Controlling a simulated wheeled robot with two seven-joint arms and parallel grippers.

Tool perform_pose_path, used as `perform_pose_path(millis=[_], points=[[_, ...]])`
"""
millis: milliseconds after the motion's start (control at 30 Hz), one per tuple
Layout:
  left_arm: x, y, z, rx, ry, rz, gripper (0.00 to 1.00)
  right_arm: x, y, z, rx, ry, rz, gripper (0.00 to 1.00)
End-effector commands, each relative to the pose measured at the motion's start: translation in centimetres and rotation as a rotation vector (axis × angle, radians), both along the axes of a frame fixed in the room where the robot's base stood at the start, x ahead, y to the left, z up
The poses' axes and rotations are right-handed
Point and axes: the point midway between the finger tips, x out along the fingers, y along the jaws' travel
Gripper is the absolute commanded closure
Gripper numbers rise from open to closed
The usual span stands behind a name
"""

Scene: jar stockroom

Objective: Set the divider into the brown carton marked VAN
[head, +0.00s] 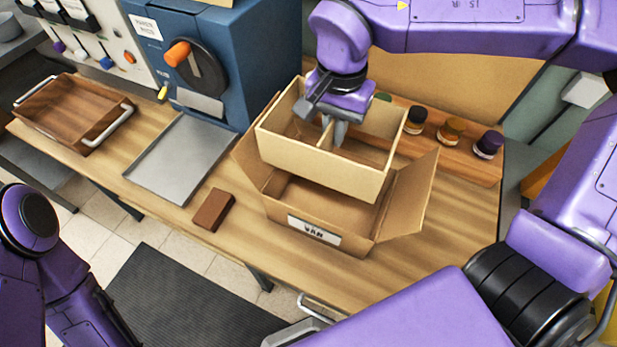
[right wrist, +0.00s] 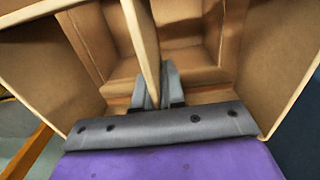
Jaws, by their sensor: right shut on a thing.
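The brown carton marked VAN (head: 313,229) stands open on the wooden table, its flaps spread outward. The divider (head: 312,160), a light tan frame with a middle wall, is above the carton and hides part of its opening. My right gripper (head: 336,133) is shut on the divider's middle wall. In the right wrist view the fingers (right wrist: 155,88) pinch that wall (right wrist: 142,45), with the carton's inside below. I cannot tell whether the divider's lower edge is inside the carton's rim. My left arm shows at the lower left, but its gripper is out of view.
Several jars (head: 450,130) stand on a wooden strip behind the carton at right. A grey metal tray (head: 180,160), a brown block (head: 213,209) and a wooden tray with handles (head: 72,110) lie to the left. A blue machine (head: 195,60) stands behind.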

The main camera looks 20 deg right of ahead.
Motion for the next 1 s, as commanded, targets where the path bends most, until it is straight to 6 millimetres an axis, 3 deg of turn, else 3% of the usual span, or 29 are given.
perform_pose_path(millis=[33,167,400,500,633,833,1000], points=[[-0.1,0.0,-0.7,0.000,0.001,0.000,0.21,-0.5,0.0,-0.6,0.001,-0.009,0.001,1.00],[-0.1,0.0,-0.7,0.000,0.001,0.000,0.21,-1.9,0.1,-2.2,0.002,-0.019,0.002,1.00],[-0.1,0.0,-1.0,0.000,0.001,0.000,0.21,-2.2,0.0,-9.6,0.006,-0.020,0.000,1.00],[-0.2,0.0,-1.1,0.000,0.002,0.000,0.21,-1.0,0.0,-12.4,0.001,-0.001,0.000,1.00],[-0.1,0.0,-1.2,0.000,0.002,0.001,0.21,0.5,0.0,-14.5,-0.002,0.010,0.002,1.00],[-0.1,0.0,-1.5,0.000,0.000,0.000,0.21,0.9,0.0,-18.4,-0.002,0.019,0.002,1.00],[-0.1,0.0,-1.4,0.000,0.000,0.000,0.21,0.9,0.0,-19.2,0.001,0.016,0.001,1.00]])
